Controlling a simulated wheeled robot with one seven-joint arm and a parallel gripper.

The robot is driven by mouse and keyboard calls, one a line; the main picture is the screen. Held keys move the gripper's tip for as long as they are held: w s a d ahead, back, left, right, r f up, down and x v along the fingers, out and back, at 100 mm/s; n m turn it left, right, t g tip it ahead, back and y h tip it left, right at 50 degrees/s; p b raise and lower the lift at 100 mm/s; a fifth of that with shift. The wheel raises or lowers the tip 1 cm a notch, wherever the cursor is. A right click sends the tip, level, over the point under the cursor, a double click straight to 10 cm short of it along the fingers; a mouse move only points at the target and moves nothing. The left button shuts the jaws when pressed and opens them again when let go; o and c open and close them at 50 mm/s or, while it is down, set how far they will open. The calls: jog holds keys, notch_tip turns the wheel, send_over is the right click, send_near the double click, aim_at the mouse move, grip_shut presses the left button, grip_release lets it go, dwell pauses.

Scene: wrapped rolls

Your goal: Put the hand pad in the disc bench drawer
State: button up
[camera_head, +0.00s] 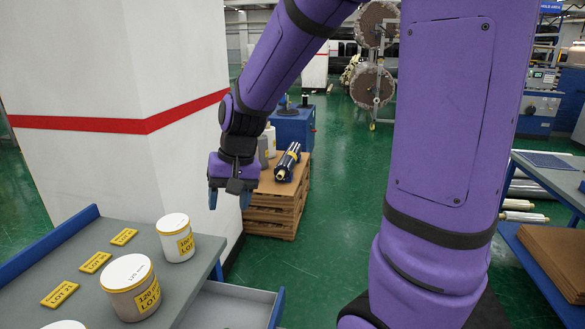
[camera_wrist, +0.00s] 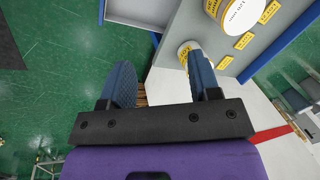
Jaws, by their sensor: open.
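My gripper (camera_head: 229,199) hangs from the purple arm beyond the right edge of the grey bench in the head view, with its blue fingers apart and nothing seen between them. The open fingers also show in the wrist view (camera_wrist: 162,85). A grey drawer (camera_head: 232,306) stands open at the bench's right side, below and nearer than my gripper. Its visible inside looks empty, and its near part is cut off by the frame. It also shows in part at the top of the wrist view (camera_wrist: 145,12). I cannot make out a hand pad in either view.
The grey bench (camera_head: 88,262) bears labelled white-topped rolls (camera_head: 130,287) and several yellow tags (camera_head: 95,262). A white pillar (camera_head: 120,90) rises behind it. A pallet stack (camera_head: 276,205) stands beyond my gripper. Another table (camera_head: 560,180) is at right. Green floor lies between.

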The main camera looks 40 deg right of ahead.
jog(key=s+d+r+n+t+h, duration=0.1)
jog(key=s+r+n+t, duration=0.1)
jog(key=s+r, duration=0.4)
jog(key=s+d+r+n+t+h, duration=0.1)
jog(key=s+r+n, duration=0.1)
jog(key=s+r, duration=0.4)
jog(key=s, duration=0.5)
jog(key=shift+t, duration=0.4)
